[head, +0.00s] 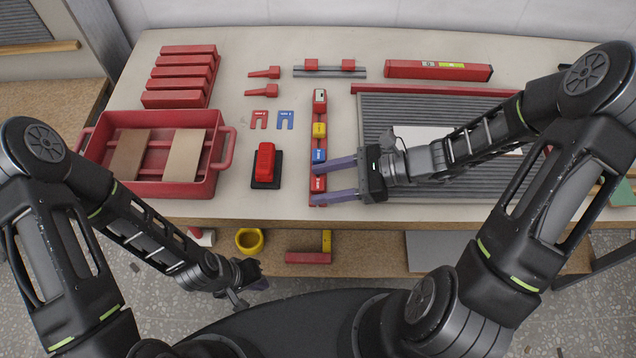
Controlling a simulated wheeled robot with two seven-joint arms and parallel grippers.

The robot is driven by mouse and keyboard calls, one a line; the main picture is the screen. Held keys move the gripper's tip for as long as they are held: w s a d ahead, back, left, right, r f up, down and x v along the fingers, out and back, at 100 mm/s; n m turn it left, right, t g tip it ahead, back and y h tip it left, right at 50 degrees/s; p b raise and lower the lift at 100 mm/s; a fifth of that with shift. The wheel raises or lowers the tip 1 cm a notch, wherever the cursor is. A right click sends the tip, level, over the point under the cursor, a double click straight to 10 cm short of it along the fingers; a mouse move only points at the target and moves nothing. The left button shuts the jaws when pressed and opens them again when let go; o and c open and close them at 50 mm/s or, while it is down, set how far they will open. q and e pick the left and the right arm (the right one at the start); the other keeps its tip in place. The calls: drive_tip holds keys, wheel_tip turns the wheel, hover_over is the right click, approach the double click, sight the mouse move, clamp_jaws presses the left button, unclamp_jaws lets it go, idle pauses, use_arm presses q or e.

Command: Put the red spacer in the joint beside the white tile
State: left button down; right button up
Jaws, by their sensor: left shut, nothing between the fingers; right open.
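A narrow red rack (319,112) stands on the table with a yellow block (319,130), a blue block (319,155) and a red block (318,184), likely the red spacer, at its near end. My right gripper (317,182) is open, its two fingers on either side of the red block; contact cannot be told. A white tile (408,133) lies on the grey ribbed board (450,106), partly hidden by my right arm. The joint beside it cannot be made out. My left gripper (248,278) is shut and empty, low before the table.
A red U-shaped piece (260,118) and a blue one (285,119) lie left of the rack. A red tray (215,170) with tan boards and a red-handled block (265,160) stand further left. A lower shelf (370,257) holds a yellow ring (250,240).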

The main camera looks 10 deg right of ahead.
sight(325, 183)
drive_tip(key=shift+c, duration=0.5)
clamp_jaws()
drive_tip(key=shift+r, duration=0.15)
wheel_tip(325, 183, up, 10)
idle(0.6)
idle(0.5)
